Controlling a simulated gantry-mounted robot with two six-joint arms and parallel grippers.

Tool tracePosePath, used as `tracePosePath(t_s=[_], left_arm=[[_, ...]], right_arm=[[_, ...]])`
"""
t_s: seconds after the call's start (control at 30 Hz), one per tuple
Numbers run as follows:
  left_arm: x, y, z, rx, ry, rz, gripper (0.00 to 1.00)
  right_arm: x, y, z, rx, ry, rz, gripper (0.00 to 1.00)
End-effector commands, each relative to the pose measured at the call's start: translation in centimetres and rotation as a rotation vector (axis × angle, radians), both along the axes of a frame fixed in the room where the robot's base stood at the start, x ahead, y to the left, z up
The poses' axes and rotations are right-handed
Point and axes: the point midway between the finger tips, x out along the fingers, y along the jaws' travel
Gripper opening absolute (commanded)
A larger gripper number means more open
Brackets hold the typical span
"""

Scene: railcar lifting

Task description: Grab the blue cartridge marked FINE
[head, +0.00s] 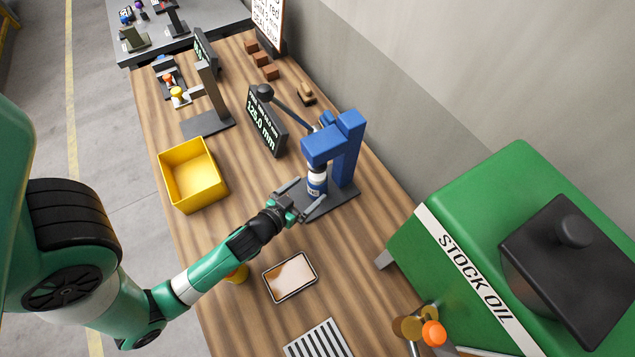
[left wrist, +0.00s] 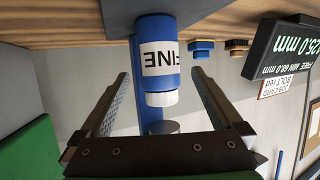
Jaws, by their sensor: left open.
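The blue cartridge (head: 317,181) stands upright under the head of a blue press (head: 347,150), on its dark base plate (head: 335,203). In the left wrist view, which shows upside down, the cartridge (left wrist: 159,77) has a white label reading FINE and a white cap. My left gripper (head: 305,196) is open in front of it. In the left wrist view the fingers of the left gripper (left wrist: 160,82) lie either side of the cartridge, with a visible gap at each side. My right gripper is not in view.
A yellow bin (head: 192,176) and a 125.0 mm display (head: 266,120) stand farther back. A tablet (head: 291,277) lies nearer. The green STOCK OIL box (head: 510,235) fills the right. Bare wood lies between bin and press.

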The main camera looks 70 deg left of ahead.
Motion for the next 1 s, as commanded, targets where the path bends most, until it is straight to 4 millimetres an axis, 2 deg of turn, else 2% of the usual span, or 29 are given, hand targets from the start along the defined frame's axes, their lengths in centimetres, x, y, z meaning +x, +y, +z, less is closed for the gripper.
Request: tracePosePath(t_s=[0.17,0.4,0.7,1.0], left_arm=[[0.6,0.4,-0.1,0.001,-0.001,0.000,1.00],[3.9,2.3,-1.1,0.001,-0.001,0.000,1.00],[4.4,2.7,-1.4,0.000,0.000,0.000,0.98],[4.4,2.6,-1.4,0.000,0.000,0.000,0.44]], right_arm=[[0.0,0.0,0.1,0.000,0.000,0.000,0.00],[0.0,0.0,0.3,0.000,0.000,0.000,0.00],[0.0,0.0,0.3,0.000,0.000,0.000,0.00],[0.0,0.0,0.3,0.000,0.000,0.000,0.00]])
